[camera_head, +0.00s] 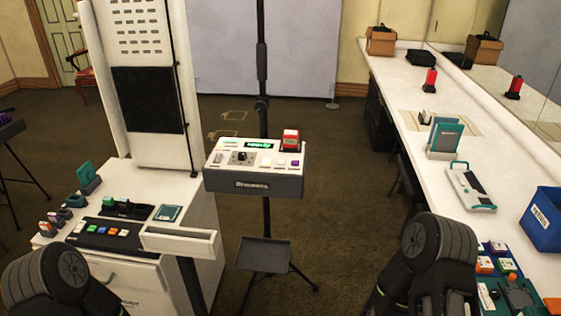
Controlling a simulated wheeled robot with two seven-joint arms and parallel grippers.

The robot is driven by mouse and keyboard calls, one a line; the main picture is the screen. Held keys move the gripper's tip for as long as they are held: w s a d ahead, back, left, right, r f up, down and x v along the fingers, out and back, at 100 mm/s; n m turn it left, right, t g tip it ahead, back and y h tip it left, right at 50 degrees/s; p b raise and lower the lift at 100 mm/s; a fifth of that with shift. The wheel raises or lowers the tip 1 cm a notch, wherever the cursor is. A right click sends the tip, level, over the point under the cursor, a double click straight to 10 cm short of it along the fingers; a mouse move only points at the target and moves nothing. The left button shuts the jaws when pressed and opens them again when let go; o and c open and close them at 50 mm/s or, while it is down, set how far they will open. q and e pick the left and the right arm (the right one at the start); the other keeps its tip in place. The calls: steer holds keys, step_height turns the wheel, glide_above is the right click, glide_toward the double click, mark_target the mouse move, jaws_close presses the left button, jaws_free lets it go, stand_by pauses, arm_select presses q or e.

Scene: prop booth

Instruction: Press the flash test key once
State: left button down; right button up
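A grey-and-white control box (253,187) stands on a dark stand in the middle. Its sloped top carries a small display with green lettering (259,146), a dark knob (242,156), pale keys (266,161) and a purple key (295,163). A red device (290,140) sits at its back right corner. The key labels are too small to read, so I cannot tell which is the flash test key. Dark rounded parts of my left and right arms show at the lower left and lower right, apart from the box. Neither gripper's fingers show.
A white booth cabinet (150,215) with coloured buttons (108,231) stands left of the box. A long white counter (420,120) on the right holds a blue bin (543,218) and a teal-edged device (470,186). A small dark shelf (264,254) is below the box.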

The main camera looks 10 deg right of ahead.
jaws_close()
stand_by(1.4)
